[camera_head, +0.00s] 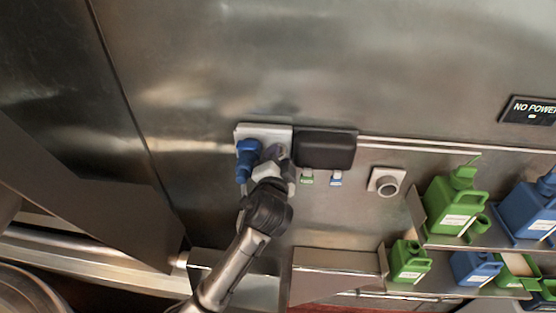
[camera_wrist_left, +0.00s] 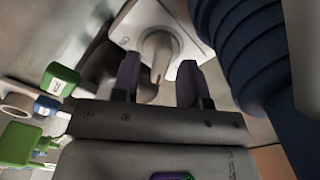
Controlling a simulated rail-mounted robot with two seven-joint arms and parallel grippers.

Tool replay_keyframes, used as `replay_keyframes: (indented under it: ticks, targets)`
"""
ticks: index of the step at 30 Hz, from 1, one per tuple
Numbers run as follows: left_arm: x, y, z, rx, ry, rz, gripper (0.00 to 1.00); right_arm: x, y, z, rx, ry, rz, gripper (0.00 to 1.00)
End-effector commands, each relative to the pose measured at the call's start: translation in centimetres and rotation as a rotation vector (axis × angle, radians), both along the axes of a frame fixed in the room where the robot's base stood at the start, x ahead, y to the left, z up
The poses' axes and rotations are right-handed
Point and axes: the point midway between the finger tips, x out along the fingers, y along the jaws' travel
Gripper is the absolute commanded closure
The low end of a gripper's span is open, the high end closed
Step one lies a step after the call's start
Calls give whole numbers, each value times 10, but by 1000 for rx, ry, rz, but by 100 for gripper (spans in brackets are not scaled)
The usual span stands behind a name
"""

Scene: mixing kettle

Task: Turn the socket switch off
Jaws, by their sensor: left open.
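The white socket plate (camera_head: 264,131) is on the metal wall, with a blue plug (camera_head: 247,157) in its left part. My left gripper (camera_head: 276,156) is at the right part of the plate, just right of the plug, and hides most of the switch in the head view. In the left wrist view the switch (camera_wrist_left: 158,50) is a grey rotary knob on a white plate. My left gripper (camera_wrist_left: 159,80) is open there, with a finger on either side of the knob. I cannot tell whether they touch it. The blue ribbed plug (camera_wrist_left: 245,40) is close on the right. My right gripper is not in view.
A black box (camera_head: 325,148) is right of the socket, with green and blue tags below it. Farther right are a round grey fitting (camera_head: 387,183), a "NO POWER" sign (camera_head: 532,110) and shelves with green (camera_head: 452,200) and blue (camera_head: 530,207) cans. The wall above the socket is clear.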

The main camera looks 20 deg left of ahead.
Motion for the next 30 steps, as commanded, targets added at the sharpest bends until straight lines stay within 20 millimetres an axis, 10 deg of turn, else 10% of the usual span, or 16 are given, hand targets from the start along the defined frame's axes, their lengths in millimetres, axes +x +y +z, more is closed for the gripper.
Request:
replay_keyframes:
  ticks: [17,30]
  targets:
    - [0,0,0,0,0,0,100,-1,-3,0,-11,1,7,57]
    - [0,0,1,-125,-31,-2,100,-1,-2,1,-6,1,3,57]
